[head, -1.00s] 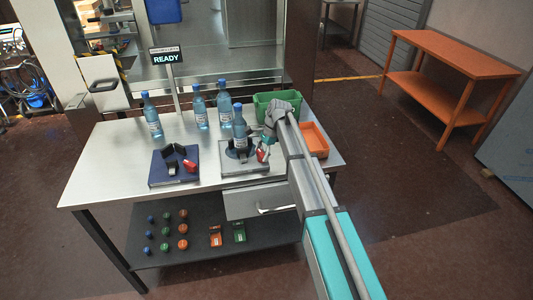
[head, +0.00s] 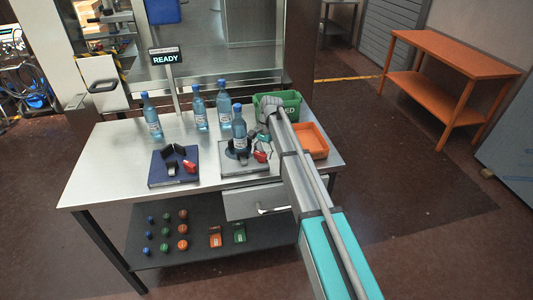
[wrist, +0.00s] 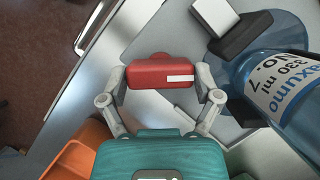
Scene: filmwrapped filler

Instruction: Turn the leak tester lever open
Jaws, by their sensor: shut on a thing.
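The grey tester base (head: 236,169) stands at the front of the steel table. A blue-capped bottle (head: 239,135) stands upright on it, against a dark holder; the bottle label also shows at the right of the wrist view (wrist: 282,90). The red lever (head: 260,156) is at the base's right side. In the wrist view, the red lever (wrist: 160,72) with a white stripe lies between both fingertips. My gripper (wrist: 163,82) is shut on it. In the head view my gripper (head: 264,143) is partly hidden by my arm.
A dark blue base (head: 172,178) with black holder and red lever stands to the left. Several bottles (head: 200,110) stand behind. A green bin (head: 290,98) and an orange tray (head: 318,138) are at the right. A READY sign (head: 165,58) stands at the back.

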